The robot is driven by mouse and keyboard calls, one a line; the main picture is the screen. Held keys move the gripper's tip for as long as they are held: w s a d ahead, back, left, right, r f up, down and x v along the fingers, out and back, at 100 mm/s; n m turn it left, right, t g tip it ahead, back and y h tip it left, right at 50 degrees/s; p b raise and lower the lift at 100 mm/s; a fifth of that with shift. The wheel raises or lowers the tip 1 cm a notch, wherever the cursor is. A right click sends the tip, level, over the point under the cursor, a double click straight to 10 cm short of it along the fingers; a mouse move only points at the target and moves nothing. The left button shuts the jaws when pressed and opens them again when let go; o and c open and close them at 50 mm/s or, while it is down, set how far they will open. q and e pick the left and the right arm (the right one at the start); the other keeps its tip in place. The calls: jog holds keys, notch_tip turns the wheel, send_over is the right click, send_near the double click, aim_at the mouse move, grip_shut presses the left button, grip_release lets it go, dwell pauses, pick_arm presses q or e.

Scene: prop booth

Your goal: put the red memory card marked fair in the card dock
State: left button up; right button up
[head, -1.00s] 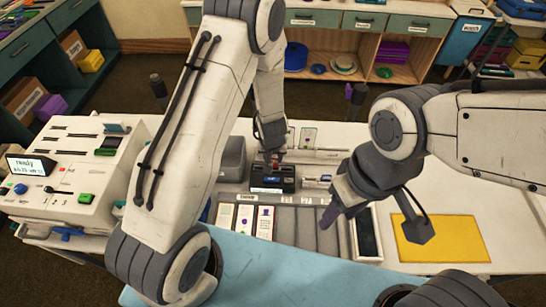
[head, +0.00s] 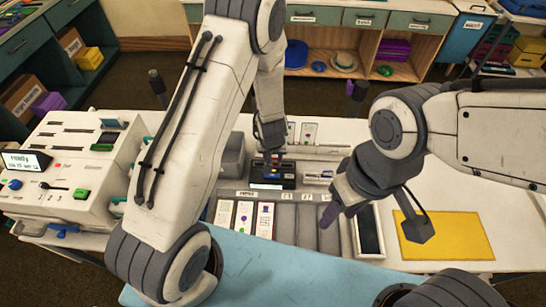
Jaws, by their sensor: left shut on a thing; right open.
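My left gripper (head: 271,149) points down at the back of a small dark box with a lit display, which looks like the card dock (head: 267,176). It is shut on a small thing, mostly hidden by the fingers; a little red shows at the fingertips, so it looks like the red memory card. I cannot read its marking or tell whether it is in a slot or just above the dock.
A row of grey compartments (head: 307,226) in front of the dock holds several printed cards at its left. A dark-screened tablet (head: 369,232) and a yellow mat (head: 445,236) lie to the right. A white console (head: 72,172) stands at the left. The white table is clear at the far right.

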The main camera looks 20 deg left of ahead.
pick_arm(q)
jog(key=o, duration=0.9)
jog(key=p+v, duration=0.5)
jog(key=v, duration=0.5)
jog(key=shift+r+p, duration=0.25)
jog(key=shift+p, duration=0.1)
